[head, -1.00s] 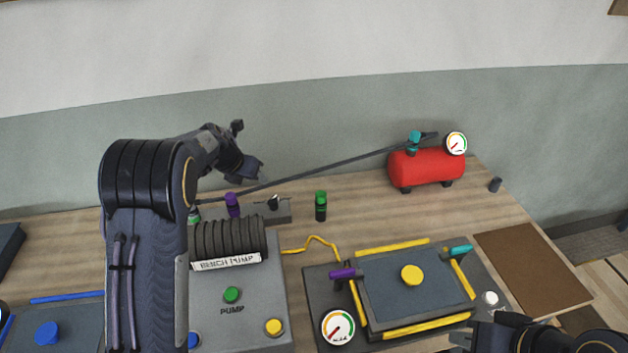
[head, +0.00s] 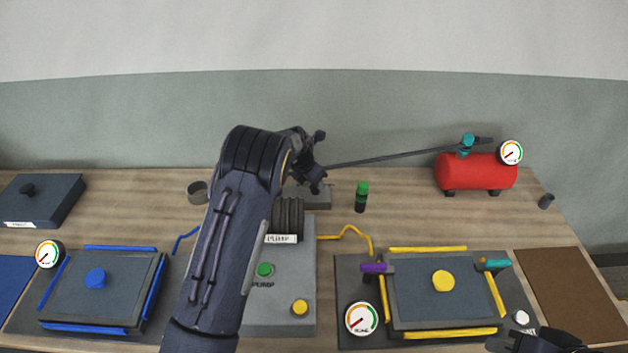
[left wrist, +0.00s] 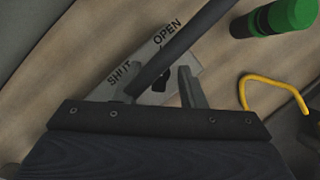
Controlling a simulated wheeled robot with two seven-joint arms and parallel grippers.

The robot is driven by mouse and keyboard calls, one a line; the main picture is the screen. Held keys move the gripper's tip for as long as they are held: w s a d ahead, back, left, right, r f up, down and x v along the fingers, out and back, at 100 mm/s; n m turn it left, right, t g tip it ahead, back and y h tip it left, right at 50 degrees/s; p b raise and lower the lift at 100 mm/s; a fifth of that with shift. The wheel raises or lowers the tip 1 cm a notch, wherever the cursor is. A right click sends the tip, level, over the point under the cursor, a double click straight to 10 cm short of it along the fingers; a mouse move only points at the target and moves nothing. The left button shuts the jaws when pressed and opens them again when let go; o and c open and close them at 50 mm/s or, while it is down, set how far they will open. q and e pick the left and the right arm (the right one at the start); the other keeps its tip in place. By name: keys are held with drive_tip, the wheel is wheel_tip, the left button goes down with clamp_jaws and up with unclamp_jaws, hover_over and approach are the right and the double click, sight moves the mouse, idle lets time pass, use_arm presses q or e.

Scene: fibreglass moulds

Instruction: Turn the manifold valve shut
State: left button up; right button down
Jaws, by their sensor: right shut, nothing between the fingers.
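The manifold valve is a grey plate (left wrist: 150,62) marked SHUT and OPEN in the left wrist view, with a small black lever (left wrist: 160,82) on it, partly covered. My left gripper (head: 316,180) is over the block; one finger (left wrist: 190,88) shows beside the lever, but contact and the jaw gap are unclear. A dark rod crosses the plate in front of the lever. My right gripper (head: 518,345) is shut and empty at the lower right edge.
A dark rod (head: 400,157) slants from the red tank (head: 475,172) towards the manifold. A green-capped bottle (head: 361,197) stands right of the block. The bench pump (head: 280,318) is in front. Moulds with gauges lie left (head: 95,295) and right (head: 440,300).

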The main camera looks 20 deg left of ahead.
use_arm(q)
drive_tip(key=shift+c, duration=0.2)
clamp_jaws()
drive_tip(key=shift+r, duration=0.1)
drive_tip(key=n+y, duration=0.1)
drive_tip(key=n, duration=0.2)
drive_tip(key=shift+d+p, duration=0.15)
drive_tip(key=shift+p, duration=0.25)
drive_tip(key=n+y, duration=0.1)
drive_tip(key=n, duration=0.1)
drive_tip(key=n+y, duration=0.1)
drive_tip(key=n, duration=0.2)
drive_tip(key=shift+d+t, duration=0.15)
drive_tip(key=shift+t, duration=0.15)
drive_tip(key=n+y, duration=0.1)
drive_tip(key=n, duration=0.2)
drive_tip(key=n+g+y, duration=0.1)
drive_tip(key=n, duration=0.1)
drive_tip(key=shift+d+n, duration=0.1)
drive_tip(key=shift+n, duration=0.3)
drive_tip(key=shift+f+n+g+y, duration=0.1)
drive_tip(key=shift+n+g+y, duration=0.2)
drive_tip(key=shift+n, duration=0.75)
drive_tip(key=shift+f+n+g+y, duration=0.1)
drive_tip(key=shift+n+g+y, duration=0.15)
drive_tip(key=shift+n, duration=0.8)
